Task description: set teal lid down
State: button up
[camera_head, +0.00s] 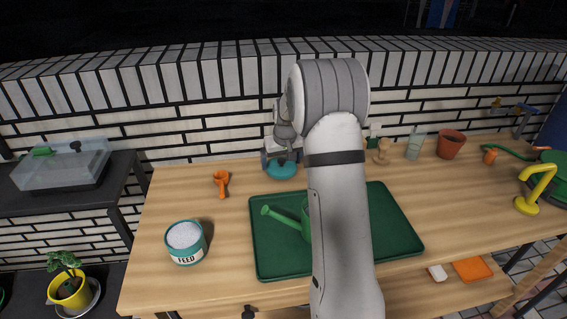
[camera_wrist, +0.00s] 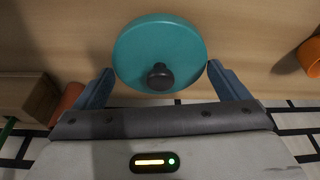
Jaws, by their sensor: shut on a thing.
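The teal lid (camera_head: 281,171) is a round disc near the back edge of the wooden worktop, left of my arm. In the wrist view the teal lid (camera_wrist: 160,40) shows its face and a dark round knob. My gripper (camera_wrist: 160,78) is shut on the lid, with one blue finger at each side of its rim. In the head view my gripper (camera_head: 281,158) is partly hidden behind the lid and arm links. I cannot tell whether the lid touches the worktop. A teal feed tin (camera_head: 187,256) stands open at the front left, with white contents showing.
An orange scoop (camera_head: 221,183) lies left of the lid. A green tray (camera_head: 275,262) with a green watering can (camera_head: 289,220) fills the middle, partly behind my arm. A bottle (camera_head: 415,144) and terracotta pot (camera_head: 451,144) stand back right. Bare wood surrounds the tin.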

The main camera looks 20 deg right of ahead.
aim_at(285, 172)
jog(key=shift+f, duration=0.35)
jog(key=shift+f, duration=0.15)
jog(key=o, duration=0.6)
jog(key=v, duration=1.2)
jog(key=s+a+r, duration=0.2)
jog(key=s+a, duration=0.2)
jog(key=s, duration=0.4)
jog(key=s+a+r, duration=0.2)
jog(key=s+a, duration=0.3)
jog(key=s, duration=0.4)
jog(key=s+a+f, duration=0.1)
jog(key=s, duration=0.7)
jog(key=s+a+f, duration=0.2)
jog(key=s, duration=0.6)
jog(key=shift+a+n+g+p, duration=0.3)
jog(key=shift+a+g+p, duration=0.05)
jog(key=shift+g+p, duration=0.05)
